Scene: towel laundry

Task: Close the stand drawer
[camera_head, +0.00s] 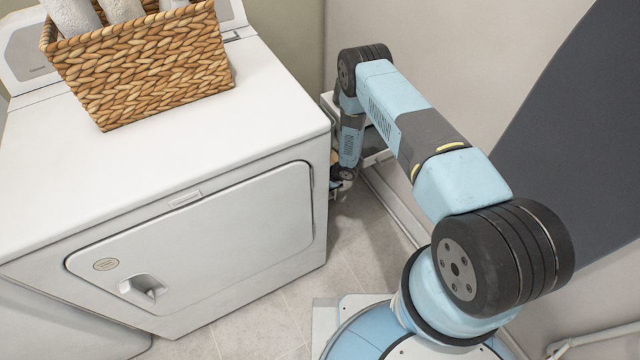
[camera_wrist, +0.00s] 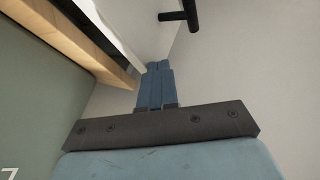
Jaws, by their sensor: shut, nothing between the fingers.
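The stand (camera_head: 378,158) is in the gap right of the white dryer in the head view, mostly hidden by the dryer and my arm. I cannot tell there how far its drawer is out. My gripper (camera_head: 340,184) points down into that gap, beside the dryer's right edge. In the wrist view my gripper (camera_wrist: 157,66) is shut and empty, its blue fingers together. A wood-edged panel (camera_wrist: 85,45) with a white strip runs close to the left of the fingertips, seemingly part of the stand or drawer. A black bar handle (camera_wrist: 180,16) shows beyond the fingertips.
The white dryer (camera_head: 200,240) fills the left, its door shut. A wicker basket (camera_head: 140,65) with rolled towels (camera_head: 72,14) stands on it. A wall (camera_head: 450,50) and a dark panel (camera_head: 570,120) bound the right. Some tiled floor (camera_head: 350,235) is clear beside the dryer.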

